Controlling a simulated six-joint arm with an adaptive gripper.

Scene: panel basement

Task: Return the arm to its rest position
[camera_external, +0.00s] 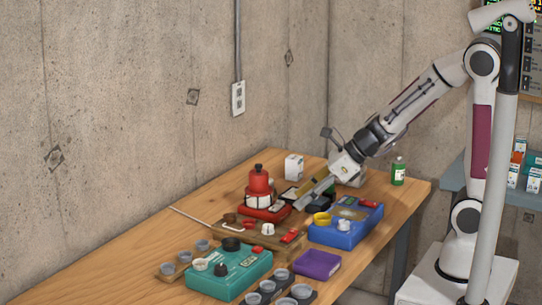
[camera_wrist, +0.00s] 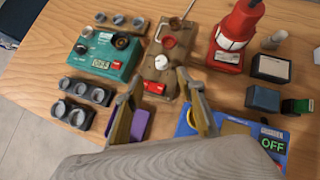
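My gripper (camera_external: 313,194) hangs over the panels on the wooden table, pointing down and to the left, with my arm reaching in from the right. In the wrist view my gripper (camera_wrist: 158,82) has its two fingers spread apart with nothing between them. Below the fingers are the brown wooden board (camera_wrist: 153,72), the purple block (camera_wrist: 140,124) and the blue panel (camera_wrist: 185,127). The blue panel (camera_external: 338,236) also shows in the external view. I cannot tell the exact height of the fingertips above the panels.
A red lantern-like device (camera_external: 259,182), a teal panel (camera_external: 229,275) and dark cup trays (camera_external: 266,297) crowd the table. A white box (camera_external: 293,167) and a green bottle (camera_external: 398,171) stand towards the back. A concrete wall (camera_external: 120,110) borders the table. Bare wood (camera_external: 100,265) lies at left.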

